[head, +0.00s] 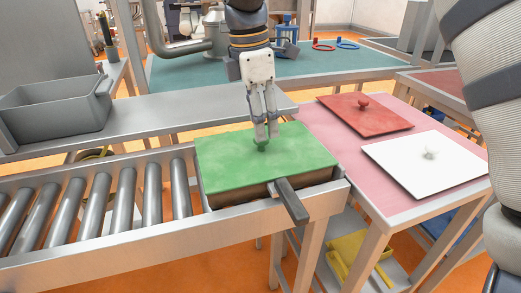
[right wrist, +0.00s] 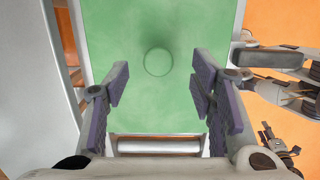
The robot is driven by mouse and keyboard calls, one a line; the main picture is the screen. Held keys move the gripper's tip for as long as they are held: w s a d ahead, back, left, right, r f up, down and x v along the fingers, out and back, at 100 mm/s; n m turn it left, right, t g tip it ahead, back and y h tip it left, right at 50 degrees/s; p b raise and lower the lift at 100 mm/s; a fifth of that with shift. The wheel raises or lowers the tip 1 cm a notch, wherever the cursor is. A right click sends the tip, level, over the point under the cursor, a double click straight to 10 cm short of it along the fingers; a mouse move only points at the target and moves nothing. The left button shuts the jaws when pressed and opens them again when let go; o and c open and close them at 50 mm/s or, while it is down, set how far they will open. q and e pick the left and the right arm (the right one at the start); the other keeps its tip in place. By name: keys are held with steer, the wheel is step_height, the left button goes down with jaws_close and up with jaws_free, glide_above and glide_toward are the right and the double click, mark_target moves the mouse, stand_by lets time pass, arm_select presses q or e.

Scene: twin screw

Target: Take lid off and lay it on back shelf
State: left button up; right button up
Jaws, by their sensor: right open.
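The green lid (head: 225,150) lies flat on a brown box (head: 232,197) at the right end of the roller conveyor. Its round green knob (head: 261,146) stands near the middle of the lid. My right gripper (head: 263,138) points down just above the knob, open and empty. In the right wrist view the knob (right wrist: 158,62) lies a little ahead of the open fingers (right wrist: 158,85). The back shelf (head: 190,117) is a grey metal ledge behind the conveyor, bare along its middle and right.
A grey bin (head: 55,112) stands on the left of the shelf. A dark grey bar (head: 291,201) sticks out at the conveyor's near right end. A pink table (head: 330,137) on the right holds a red lid (head: 365,112) and a white lid (head: 425,160). Rollers (head: 125,200) left of the box are empty.

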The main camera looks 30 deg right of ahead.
mark_target(261, 146)
steer(key=f, duration=0.4)
steer(key=shift+d+f, duration=0.2)
steer(key=shift+f, duration=0.1)
jaws_close()
